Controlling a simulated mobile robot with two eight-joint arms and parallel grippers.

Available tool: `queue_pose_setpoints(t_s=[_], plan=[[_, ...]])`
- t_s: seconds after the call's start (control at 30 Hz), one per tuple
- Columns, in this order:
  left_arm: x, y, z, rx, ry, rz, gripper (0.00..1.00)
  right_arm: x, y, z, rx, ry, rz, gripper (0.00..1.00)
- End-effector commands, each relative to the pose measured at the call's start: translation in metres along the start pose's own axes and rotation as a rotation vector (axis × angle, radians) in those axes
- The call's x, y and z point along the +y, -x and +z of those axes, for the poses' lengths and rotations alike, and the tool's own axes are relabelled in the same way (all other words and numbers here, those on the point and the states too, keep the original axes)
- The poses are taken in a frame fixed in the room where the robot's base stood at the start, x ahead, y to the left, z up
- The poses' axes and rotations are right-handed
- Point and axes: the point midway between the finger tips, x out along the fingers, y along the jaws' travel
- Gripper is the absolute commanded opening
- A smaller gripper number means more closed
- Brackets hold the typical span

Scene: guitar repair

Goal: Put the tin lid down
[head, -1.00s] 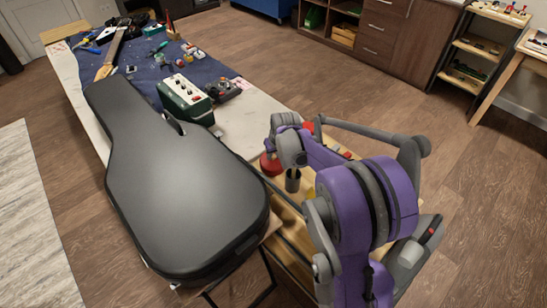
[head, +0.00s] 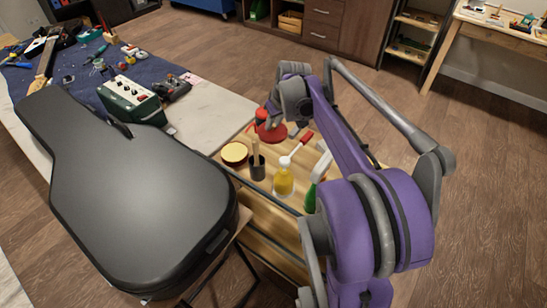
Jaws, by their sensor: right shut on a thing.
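An open round tin (head: 235,154) with a red rim and a yellowish inside stands on the wooden top in the head view. A red round piece, which looks like the tin lid (head: 272,135), is behind it and to its right. My right gripper (head: 270,118) comes down over the lid and is shut on it; the grey hand partly hides the grip. I cannot tell whether the lid touches the wooden top. My left gripper is out of view.
A dark cup (head: 257,169), a yellow bottle (head: 283,183), a red-and-white tool (head: 297,149) and a green-and-white bottle (head: 314,190) crowd the wooden top (head: 267,207). A black guitar case (head: 135,190) and a green amplifier (head: 132,103) are to the left.

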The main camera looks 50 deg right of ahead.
Motion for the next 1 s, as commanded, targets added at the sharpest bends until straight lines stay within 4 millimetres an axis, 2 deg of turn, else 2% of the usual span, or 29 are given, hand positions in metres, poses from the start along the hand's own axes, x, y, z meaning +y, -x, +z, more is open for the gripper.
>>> queue_pose_setpoints(t_s=[0.03,0.13,0.4,0.57,0.8,1.0], plan=[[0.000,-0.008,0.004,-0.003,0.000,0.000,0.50,0.009,-0.003,0.006,0.000,-0.003,0.002,0.00],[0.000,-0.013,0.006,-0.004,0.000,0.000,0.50,0.016,-0.010,0.013,0.003,0.000,0.000,0.00],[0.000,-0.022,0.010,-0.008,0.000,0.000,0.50,0.016,-0.051,0.030,0.004,0.003,0.000,0.00],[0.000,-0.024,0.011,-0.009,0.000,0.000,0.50,0.016,-0.061,0.034,0.005,0.003,0.000,0.00],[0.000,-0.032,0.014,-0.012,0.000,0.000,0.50,0.015,-0.091,0.046,0.005,0.003,0.000,0.00],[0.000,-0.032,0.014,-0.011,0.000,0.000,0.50,0.015,-0.091,0.046,0.005,0.002,0.000,0.00]])
